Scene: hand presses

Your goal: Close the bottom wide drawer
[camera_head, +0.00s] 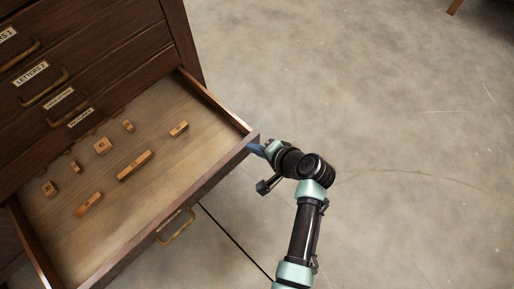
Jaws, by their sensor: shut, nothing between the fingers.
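The bottom wide drawer (110,262) is pulled far out of the dark wooden cabinet (120,35). Several small labelled wooden blocks lie on its pale floor, among them a long block (134,166). A brass handle (176,227) hangs on its front. My gripper (255,149) is shut and empty at the drawer's right front corner. It looks to be at or against the corner; I cannot tell whether it touches. My wrist partly hides the fingers.
Several shut drawers with labels and brass handles, such as this handle (45,89), sit above the open drawer. A thin dark cable (228,236) lies on the concrete floor (400,150) in front. The floor to the right is clear.

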